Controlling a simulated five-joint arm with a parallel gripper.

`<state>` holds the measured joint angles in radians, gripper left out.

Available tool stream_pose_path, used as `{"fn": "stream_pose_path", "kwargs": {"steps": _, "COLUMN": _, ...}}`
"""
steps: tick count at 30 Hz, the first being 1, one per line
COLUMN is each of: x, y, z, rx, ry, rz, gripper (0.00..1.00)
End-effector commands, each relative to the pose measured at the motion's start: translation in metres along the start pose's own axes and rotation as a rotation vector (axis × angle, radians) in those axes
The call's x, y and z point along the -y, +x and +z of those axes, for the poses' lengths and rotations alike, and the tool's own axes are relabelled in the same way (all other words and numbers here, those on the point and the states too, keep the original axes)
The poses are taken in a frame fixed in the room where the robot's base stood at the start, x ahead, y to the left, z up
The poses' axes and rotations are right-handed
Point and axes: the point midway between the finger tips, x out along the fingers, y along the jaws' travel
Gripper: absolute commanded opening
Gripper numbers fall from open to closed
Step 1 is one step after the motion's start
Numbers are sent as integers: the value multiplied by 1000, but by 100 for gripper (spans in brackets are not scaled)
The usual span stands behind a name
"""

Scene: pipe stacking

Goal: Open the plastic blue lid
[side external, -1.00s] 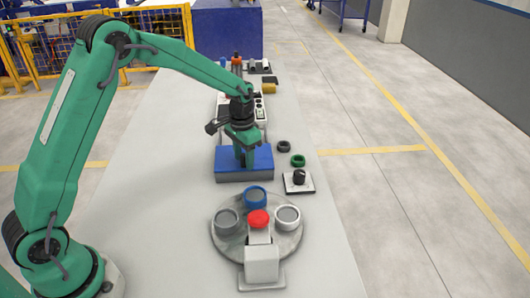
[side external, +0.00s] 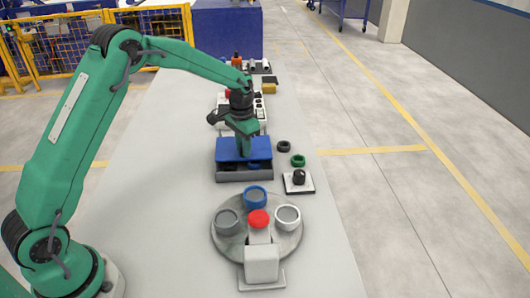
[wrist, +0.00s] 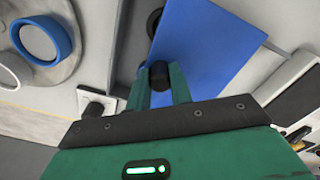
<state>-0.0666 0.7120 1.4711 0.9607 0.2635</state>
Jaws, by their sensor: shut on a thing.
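The blue lid (side external: 228,151) sits above a grey box (side external: 243,176) in the middle of the table in the side view. A dark gap with something inside shows between the lid and the box's front wall. My gripper (side external: 247,150) is over the lid's middle. In the wrist view the lid (wrist: 205,45) is a tilted blue plate, and my gripper's green fingers (wrist: 158,86) are shut around its dark knob (wrist: 158,70). The box's contents are mostly hidden under the lid.
A round turntable (side external: 290,248) with blue, grey and white cups and a red button (side external: 258,218) stands in front. A dark ring (side external: 283,146), a green ring (side external: 298,160) and a black knob on a plate (side external: 299,178) lie to the right. The table left of the box is clear.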

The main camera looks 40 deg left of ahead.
Motion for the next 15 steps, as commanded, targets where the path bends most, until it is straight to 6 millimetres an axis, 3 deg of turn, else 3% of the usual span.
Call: {"fn": "stream_pose_path", "kwargs": {"steps": 15, "x": 50, "y": -1, "z": -35, "rx": -8, "ry": 0, "rz": -3, "gripper": 0}}
